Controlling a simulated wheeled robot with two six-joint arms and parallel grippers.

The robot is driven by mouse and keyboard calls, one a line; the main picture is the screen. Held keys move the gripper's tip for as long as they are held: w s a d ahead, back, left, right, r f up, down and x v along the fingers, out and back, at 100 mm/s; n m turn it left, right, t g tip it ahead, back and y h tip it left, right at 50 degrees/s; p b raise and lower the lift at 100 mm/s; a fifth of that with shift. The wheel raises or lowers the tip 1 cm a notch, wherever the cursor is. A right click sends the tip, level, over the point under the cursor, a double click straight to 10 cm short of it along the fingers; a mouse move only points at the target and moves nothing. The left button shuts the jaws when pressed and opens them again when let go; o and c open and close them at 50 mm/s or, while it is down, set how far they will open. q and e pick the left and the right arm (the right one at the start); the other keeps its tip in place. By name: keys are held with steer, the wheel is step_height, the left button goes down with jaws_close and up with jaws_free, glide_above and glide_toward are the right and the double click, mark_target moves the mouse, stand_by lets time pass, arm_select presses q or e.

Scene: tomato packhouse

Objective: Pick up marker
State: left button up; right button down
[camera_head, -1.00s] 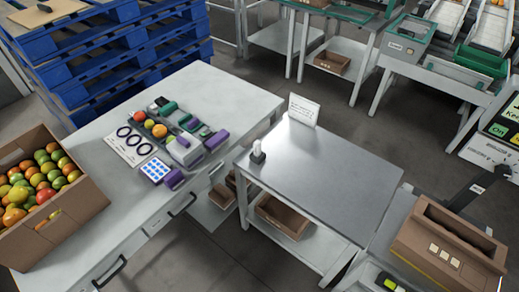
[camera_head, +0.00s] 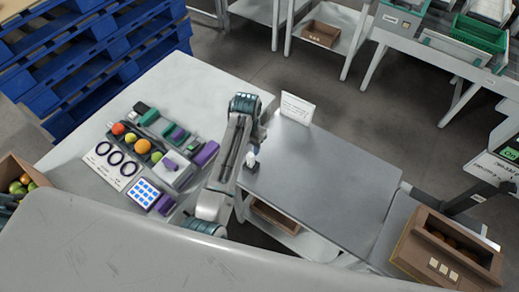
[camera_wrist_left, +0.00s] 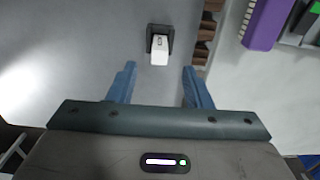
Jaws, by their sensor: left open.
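A small white upright piece in a dark square base (camera_head: 251,163), which may be the marker, stands near the left edge of the grey metal table (camera_head: 320,185). In the left wrist view the white piece (camera_wrist_left: 159,50) lies just ahead of the fingers, roughly centred between them. My left gripper (camera_wrist_left: 159,72) is open with two blue fingers and nothing between them. In the head view the gripper (camera_head: 258,136) is partly hidden by its own arm, close above the far side of the white piece. My right gripper is not in view.
A white sign (camera_head: 297,109) stands at the table's back edge. On the left, a white workbench (camera_head: 175,85) holds tomatoes, purple and green tools, and a ring card (camera_head: 115,165). A brown box (camera_head: 445,250) is at the right. The grey table's middle is clear.

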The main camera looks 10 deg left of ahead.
mark_target(250, 155)
arm_select(q)
steer(key=shift+d, duration=0.1)
steer(key=f, duration=0.2)
steer(key=f+p, duration=0.1)
steer(key=shift+s+f, duration=0.25)
steer(key=shift+f, duration=0.4)
steer(key=shift+w+f, duration=0.25)
steer(key=shift+f, duration=0.3)
steer(key=f, duration=0.1)
steer(key=f+p, duration=0.1)
steer(key=f, duration=0.1)
steer(key=shift+w+f+p, duration=0.3)
steer(key=shift+f, duration=0.5)
jaws_close()
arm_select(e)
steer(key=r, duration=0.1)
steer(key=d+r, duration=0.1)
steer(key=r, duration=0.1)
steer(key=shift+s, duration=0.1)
